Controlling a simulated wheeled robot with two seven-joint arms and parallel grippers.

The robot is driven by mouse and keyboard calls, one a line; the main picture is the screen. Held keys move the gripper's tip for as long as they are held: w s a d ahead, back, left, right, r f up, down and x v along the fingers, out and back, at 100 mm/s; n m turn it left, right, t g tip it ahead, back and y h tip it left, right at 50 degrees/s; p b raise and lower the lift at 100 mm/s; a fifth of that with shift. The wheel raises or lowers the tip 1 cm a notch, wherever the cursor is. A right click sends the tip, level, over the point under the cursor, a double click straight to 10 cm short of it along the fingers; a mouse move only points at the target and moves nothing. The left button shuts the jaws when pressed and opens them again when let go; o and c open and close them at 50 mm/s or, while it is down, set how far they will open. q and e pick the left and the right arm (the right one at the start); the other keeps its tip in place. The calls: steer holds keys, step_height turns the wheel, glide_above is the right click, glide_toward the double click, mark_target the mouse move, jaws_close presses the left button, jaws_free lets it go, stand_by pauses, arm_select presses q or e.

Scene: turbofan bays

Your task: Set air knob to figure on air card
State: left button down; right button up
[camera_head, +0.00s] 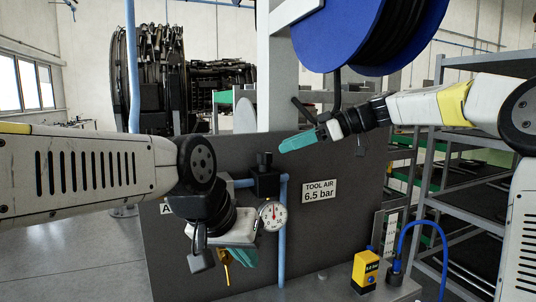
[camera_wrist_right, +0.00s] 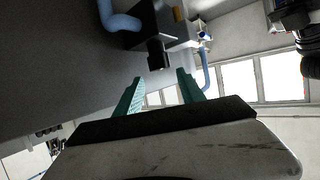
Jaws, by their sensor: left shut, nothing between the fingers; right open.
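The black air knob (camera_head: 264,159) stands on top of the black regulator block (camera_head: 267,184) on the grey panel. The round white gauge (camera_head: 272,215) sits just below; its reading is too small to tell. The air card (camera_head: 319,190) reads "TOOL AIR 6.5 bar". My right gripper (camera_head: 283,147) is open and empty, a little right of and above the knob. In the right wrist view, the knob (camera_wrist_right: 157,54) lies just beyond and between the open teal fingertips (camera_wrist_right: 160,76), apart from them. My left gripper (camera_head: 240,262) is shut and empty, pointing down below the gauge.
A blue pipe (camera_head: 282,240) runs down the panel. A yellow part (camera_head: 225,266) hangs beside my left gripper. A yellow device (camera_head: 365,271) and a blue hose (camera_head: 424,226) stand at lower right. A blue reel (camera_head: 365,32) hangs above my right gripper. Shelves (camera_head: 470,185) stand right.

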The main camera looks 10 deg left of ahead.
mark_target(266, 152)
steer(key=x, duration=0.7)
steer(key=shift+a+f, duration=0.15)
steer(key=shift+a, duration=0.1)
jaws_close()
steer(key=m+t+h, duration=0.1)
steer(key=m+t, duration=0.3)
steer(key=t, duration=0.1)
steer(key=shift+s, duration=0.15)
steer(key=shift+m+t+h, duration=0.9)
steer(key=shift+m+t, duration=0.9)
steer(key=shift+m, duration=0.3)
